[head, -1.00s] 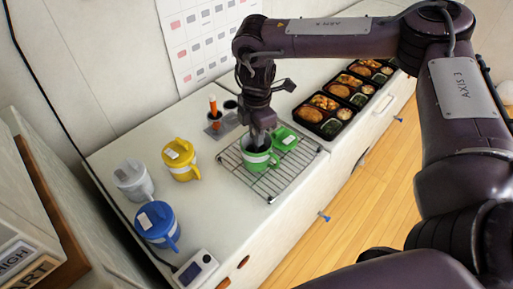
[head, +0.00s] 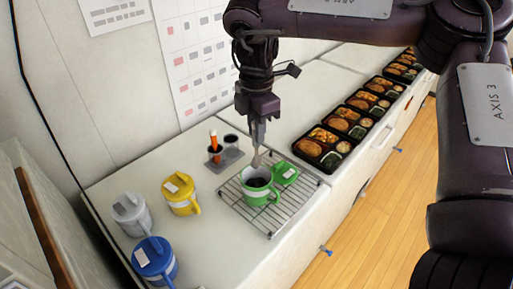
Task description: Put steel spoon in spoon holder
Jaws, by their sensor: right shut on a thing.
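My right gripper (head: 259,138) points down above the open green mug (head: 258,190) and is shut on the steel spoon (head: 256,160). Only a short, pale lower part of the spoon shows below the fingers, at the mug's rim; I cannot tell if its tip is still inside the mug. The grey spoon holder (head: 231,160) stands behind and left of the mug, with two dark cups. Its left cup has an orange-handled utensil (head: 214,142) upright in it, and its right cup (head: 231,143) looks empty. My left gripper is out of view.
The green mug and its green lid (head: 286,172) are on a wire rack (head: 245,213). Lidded yellow (head: 180,193), white (head: 130,214) and blue (head: 154,258) mugs stand to the left. Filled bento trays (head: 323,146) line the counter at right.

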